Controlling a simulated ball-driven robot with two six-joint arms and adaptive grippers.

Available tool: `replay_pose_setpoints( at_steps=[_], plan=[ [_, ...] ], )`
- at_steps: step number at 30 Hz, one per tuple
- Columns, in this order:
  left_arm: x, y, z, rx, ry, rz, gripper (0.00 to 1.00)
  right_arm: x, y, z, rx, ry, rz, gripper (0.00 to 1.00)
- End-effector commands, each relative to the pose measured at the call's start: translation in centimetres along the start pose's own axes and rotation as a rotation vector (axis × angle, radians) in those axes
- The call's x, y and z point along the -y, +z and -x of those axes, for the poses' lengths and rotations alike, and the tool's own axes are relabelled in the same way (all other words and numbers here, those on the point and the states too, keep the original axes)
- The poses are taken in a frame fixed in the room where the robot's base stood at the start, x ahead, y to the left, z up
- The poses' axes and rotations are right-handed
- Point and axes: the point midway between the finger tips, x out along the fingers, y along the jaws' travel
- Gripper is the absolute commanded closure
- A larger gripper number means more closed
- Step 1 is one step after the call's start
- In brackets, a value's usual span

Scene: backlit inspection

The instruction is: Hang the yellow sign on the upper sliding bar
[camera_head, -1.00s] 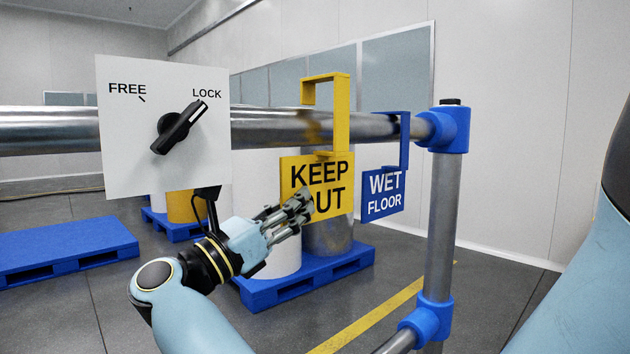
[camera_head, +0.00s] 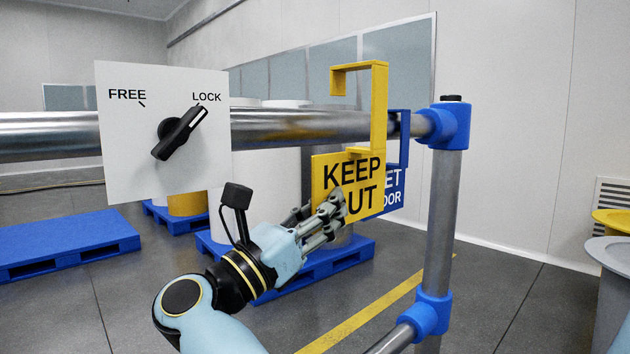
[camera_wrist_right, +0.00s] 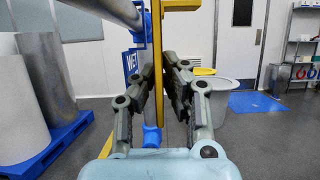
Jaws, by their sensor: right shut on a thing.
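The yellow KEEP OUT sign (camera_head: 331,172) is upright, with a square yellow hook (camera_head: 379,105) above its plate. My right gripper (camera_head: 335,212) is shut on the plate's lower part; in the right wrist view the sign (camera_wrist_right: 157,70) is edge-on between the fingers (camera_wrist_right: 163,85). The upper bar (camera_head: 270,126) is a horizontal steel tube. The hook's long side crosses in front of it, and its short lip shows just above the tube's top edge. A blue WET FLOOR sign (camera_head: 396,195) hangs at the bar's right end, partly hidden behind the yellow sign. My left gripper is out of view.
A white panel (camera_head: 130,130) with a black knob (camera_head: 178,133) turned toward LOCK stands before the bar. A blue joint (camera_head: 447,127) and steel post (camera_head: 443,220) close the right end. Blue pallets (camera_head: 70,246) and white drums stand behind. Grey and yellow round tops (camera_head: 612,250) show at right.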

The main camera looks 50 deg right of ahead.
Motion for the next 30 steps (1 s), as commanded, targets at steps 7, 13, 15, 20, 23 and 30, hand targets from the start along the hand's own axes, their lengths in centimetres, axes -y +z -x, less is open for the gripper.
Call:
replay_pose_setpoints(
  at_steps=[7, 13, 15, 20, 23, 30],
  plan=[
    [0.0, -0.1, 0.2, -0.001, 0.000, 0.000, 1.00, 1.5, -0.7, 1.0, -0.030, 0.010, 0.017, 1.00],
    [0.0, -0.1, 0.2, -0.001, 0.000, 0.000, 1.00, 1.6, -0.7, 1.0, -0.030, 0.010, 0.018, 1.00],
    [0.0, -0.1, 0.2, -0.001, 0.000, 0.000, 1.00, 1.6, -0.7, 1.0, -0.030, 0.010, 0.018, 1.00],
    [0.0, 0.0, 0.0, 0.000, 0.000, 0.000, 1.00, 0.7, -0.8, 1.1, -0.029, 0.011, 0.018, 1.00],
    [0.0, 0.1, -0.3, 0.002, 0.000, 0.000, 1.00, -0.8, -0.6, 1.0, -0.029, 0.010, 0.013, 1.00],
    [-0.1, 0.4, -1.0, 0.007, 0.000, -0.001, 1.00, -4.4, -0.5, 1.0, -0.030, 0.007, 0.009, 1.00]
  ],
)
